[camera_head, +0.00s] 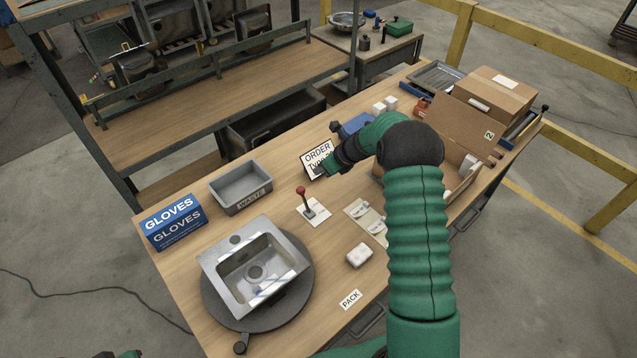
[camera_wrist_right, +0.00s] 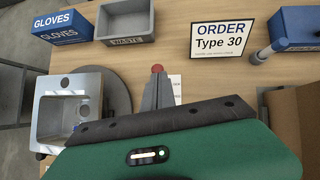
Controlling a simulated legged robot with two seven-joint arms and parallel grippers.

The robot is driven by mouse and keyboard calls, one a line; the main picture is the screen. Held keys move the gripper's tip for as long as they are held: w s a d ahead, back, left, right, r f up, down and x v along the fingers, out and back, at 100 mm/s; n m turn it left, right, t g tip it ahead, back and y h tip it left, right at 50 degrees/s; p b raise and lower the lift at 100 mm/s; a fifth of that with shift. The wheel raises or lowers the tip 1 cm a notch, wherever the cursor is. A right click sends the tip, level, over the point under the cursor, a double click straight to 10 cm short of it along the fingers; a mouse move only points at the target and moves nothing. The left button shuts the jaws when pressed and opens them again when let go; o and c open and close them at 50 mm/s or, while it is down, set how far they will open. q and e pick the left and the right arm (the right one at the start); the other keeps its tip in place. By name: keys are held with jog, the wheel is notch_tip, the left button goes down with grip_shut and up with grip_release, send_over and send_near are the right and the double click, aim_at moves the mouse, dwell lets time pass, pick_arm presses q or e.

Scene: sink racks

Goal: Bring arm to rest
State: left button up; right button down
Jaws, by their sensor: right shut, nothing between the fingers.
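My right arm reaches over the bench in the head view. Its gripper (camera_head: 321,174) is just in front of the order sign (camera_head: 316,156), above the table. In the wrist view the right gripper (camera_wrist_right: 158,84) has its grey fingers together with nothing held. A red-knobbed lever (camera_head: 306,201) stands on a white card; in the wrist view its red knob (camera_wrist_right: 157,69) shows just beyond the fingertips. The sign reads "ORDER Type 30" in the wrist view (camera_wrist_right: 222,38). My left gripper is not seen.
A metal sink (camera_head: 222,258) sits on a round dark turntable (camera_head: 300,296) at the left. A grey waste bin (camera_head: 241,187) and a blue gloves box (camera_head: 173,222) are behind it. Cardboard boxes (camera_head: 495,92) fill the right end. A white block (camera_head: 359,256) lies near the front edge.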

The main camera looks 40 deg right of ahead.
jog(key=s+a+r+n+g+b, duration=0.1)
jog(key=s+a+n+g, duration=0.1)
jog(key=s+a+n, duration=0.5)
jog(key=s+a+r+n+g+b, duration=0.15)
jog(key=s+a+n, duration=0.25)
jog(key=a+n, duration=0.5)
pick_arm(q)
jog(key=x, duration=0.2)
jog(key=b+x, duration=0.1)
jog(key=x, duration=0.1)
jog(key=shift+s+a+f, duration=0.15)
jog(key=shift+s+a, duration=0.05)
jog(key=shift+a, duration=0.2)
pick_arm(e)
jog(key=s+a+n+h, duration=0.1)
jog(key=s+a+n, duration=0.3)
jog(key=s+n, duration=0.3)
jog(key=s+a+n+h, duration=0.1)
jog(key=s+a+n, duration=0.3)
jog(key=s+n, duration=0.4)
jog(key=shift+s+f+n+g, duration=0.25)
jog(key=shift+n+g, duration=0.2)
jog(key=shift+n, duration=0.45)
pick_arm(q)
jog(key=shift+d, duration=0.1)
